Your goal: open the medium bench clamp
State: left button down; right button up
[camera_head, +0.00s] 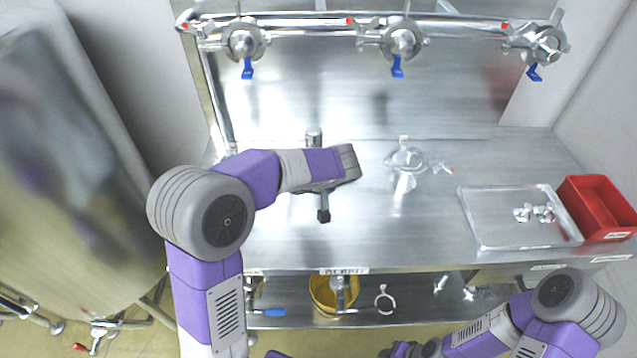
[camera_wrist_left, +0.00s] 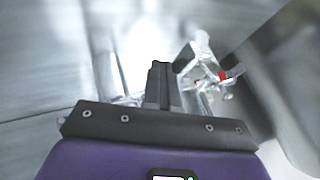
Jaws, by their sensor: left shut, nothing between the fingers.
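A shiny metal clamp (camera_head: 407,160) with a red-tipped handle stands on the steel bench, right of the bench's middle. It also shows, blurred, in the left wrist view (camera_wrist_left: 205,75), just right of and beyond my fingers. I cannot tell from the frames whether it is open. My left gripper (camera_head: 352,162) is shut and empty, over the bench to the left of this clamp and apart from it. Its closed fingers show in the left wrist view (camera_wrist_left: 160,85). Another metal fitting with a black knob (camera_head: 323,214) is partly hidden under my left arm. My right gripper is not in view.
A metal tray (camera_head: 480,222) with small metal parts and a red bin (camera_head: 600,205) stand at the bench's right. Pipes with blue-handled valves (camera_head: 398,66) run along the back. A yellow bucket (camera_head: 320,295) is on the lower shelf. The bench's front middle is clear.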

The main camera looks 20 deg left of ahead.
pick_arm(q)
jog(key=shift+s+a, duration=0.15)
jog(key=shift+a, duration=0.25)
